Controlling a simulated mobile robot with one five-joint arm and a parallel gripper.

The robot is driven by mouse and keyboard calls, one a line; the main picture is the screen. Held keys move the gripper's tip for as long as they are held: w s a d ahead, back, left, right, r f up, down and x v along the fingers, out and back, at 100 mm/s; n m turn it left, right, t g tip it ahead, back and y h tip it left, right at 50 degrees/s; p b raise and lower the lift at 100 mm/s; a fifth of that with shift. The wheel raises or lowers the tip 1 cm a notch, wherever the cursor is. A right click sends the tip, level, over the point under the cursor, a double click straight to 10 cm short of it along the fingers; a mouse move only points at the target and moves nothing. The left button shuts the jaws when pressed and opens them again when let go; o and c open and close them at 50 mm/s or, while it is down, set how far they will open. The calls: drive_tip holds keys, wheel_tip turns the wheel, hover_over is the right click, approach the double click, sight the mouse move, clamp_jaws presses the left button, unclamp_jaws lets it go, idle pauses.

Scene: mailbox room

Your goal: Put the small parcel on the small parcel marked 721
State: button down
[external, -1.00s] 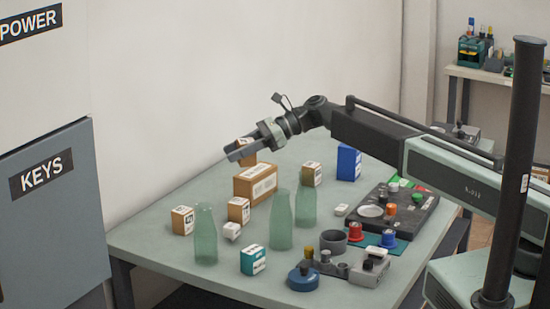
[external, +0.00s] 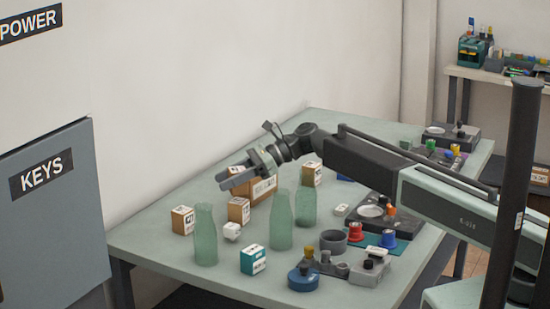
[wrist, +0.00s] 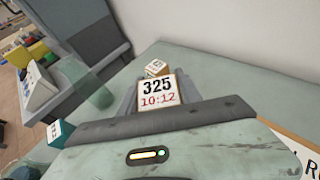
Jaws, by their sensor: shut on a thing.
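My gripper (external: 226,179) is shut on a small brown parcel; its white label (wrist: 158,91), reading 325 and 10:12, faces the wrist camera between the fingers. In the external view the fingers mostly hide this parcel. My gripper is above the table, near the large parcel and pointing left. A small brown parcel (external: 182,220) stands at the table's left edge; it appears to be the parcel just beyond my fingertips in the wrist view (wrist: 157,68). Other small parcels stand behind the bottles (external: 238,210) and farther right (external: 311,175). I cannot read 721 surely on any.
Green glass bottles (external: 205,236) (external: 281,221) (external: 306,205) stand in front of the parcels. A large parcel (external: 264,187) lies below my arm. A white cube (external: 232,231) and a teal box (external: 253,260) are near the front. The back left table surface is clear.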

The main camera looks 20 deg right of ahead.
wheel_tip(320, 180, down, 3)
drive_tip(key=shift+r+b, duration=0.1)
drive_tip(key=shift+b, duration=0.7)
drive_tip(key=shift+r, duration=0.2)
drive_tip(key=shift+f, duration=0.1)
drive_tip(key=c, duration=1.3)
unclamp_jaws()
drive_tip(key=shift+f, duration=0.1)
drive_tip(key=o, duration=0.5)
drive_tip(key=shift+c, duration=0.2)
